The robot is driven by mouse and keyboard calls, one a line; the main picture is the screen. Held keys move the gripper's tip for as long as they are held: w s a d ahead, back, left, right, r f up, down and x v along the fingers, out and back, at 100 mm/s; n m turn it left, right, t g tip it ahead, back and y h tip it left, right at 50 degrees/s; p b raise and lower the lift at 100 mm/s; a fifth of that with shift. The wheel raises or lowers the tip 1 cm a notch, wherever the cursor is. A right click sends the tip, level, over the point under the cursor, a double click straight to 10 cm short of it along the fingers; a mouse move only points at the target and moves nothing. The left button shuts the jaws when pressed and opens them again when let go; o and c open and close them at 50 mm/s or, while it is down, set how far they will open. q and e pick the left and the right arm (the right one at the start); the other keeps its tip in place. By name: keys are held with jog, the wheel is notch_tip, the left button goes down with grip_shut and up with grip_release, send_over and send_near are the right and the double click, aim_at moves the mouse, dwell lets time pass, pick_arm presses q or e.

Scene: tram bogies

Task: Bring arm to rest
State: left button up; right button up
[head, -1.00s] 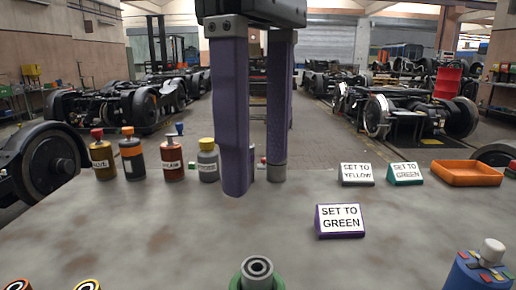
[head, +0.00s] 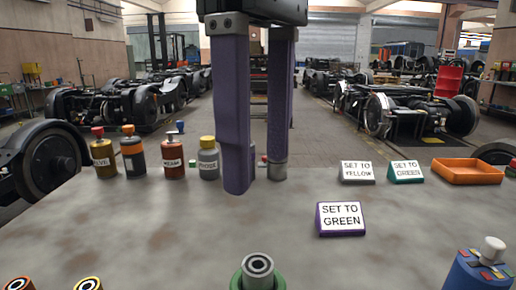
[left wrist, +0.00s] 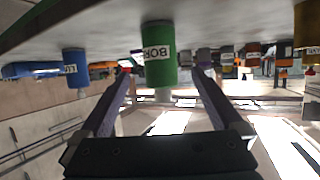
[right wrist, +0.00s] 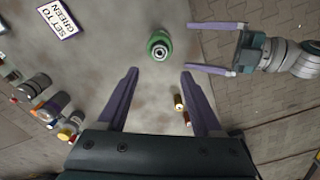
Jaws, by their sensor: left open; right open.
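My right gripper (head: 258,185) hangs with its two purple fingers pointing down, open and empty, above the grey table (head: 150,235). Its open fingers also show in the right wrist view (right wrist: 158,85). My left gripper (left wrist: 160,78) is open in the left wrist view, with a green bottle (left wrist: 160,55) beyond and between its fingertips. The right wrist view shows the left gripper (right wrist: 190,46) from above, its fingers pointing at the green bottle (right wrist: 159,46), apart from it. In the head view, the bottle (head: 258,268) is at the bottom centre and the left gripper is out of frame.
Several bottles, including a grey one with a yellow cap (head: 208,160), stand along the far left edge. A purple sign (head: 340,219), grey sign (head: 357,172), teal sign (head: 406,172) and orange tray (head: 467,171) are right. A blue container (head: 477,272) stands near right. Mid-table left is clear.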

pick_arm(q)
jog(key=shift+v, duration=1.1)
pick_arm(e)
jog(key=s+a+f+m+y+p, duration=0.2)
jog(key=s+a+f+y+p, duration=0.2)
jog(key=s+f+y+p, duration=0.3)
pick_arm(q)
jog(key=s+a+r+n+g+y+p, duration=0.1)
jog(key=s+a+r+g+y+p, duration=0.1)
jog(key=s+a+r+g+p, duration=0.4)
jog(key=s+a+r+n+g+y+p, duration=0.1)
jog(key=s+a+r+g+y+p, duration=0.2)
jog(key=a, duration=0.5)
pick_arm(e)
jog(key=s+d+m+t+h, duration=0.25)
jog(key=s+d+m, duration=0.2)
jog(key=d, duration=0.65)
jog(key=s+d+m+t+h, duration=0.1)
jog(key=s+d+m+h, duration=0.4)
jog(key=d, duration=0.6)
pick_arm(q)
notch_tip(320, 180, up, 38)
jog(key=w+p, duration=0.1)
jog(key=p, duration=3.6)
pick_arm(e)
notch_tip(320, 180, up, 38)
jog(key=s+n, duration=0.1)
jog(key=shift+y, duration=0.35)
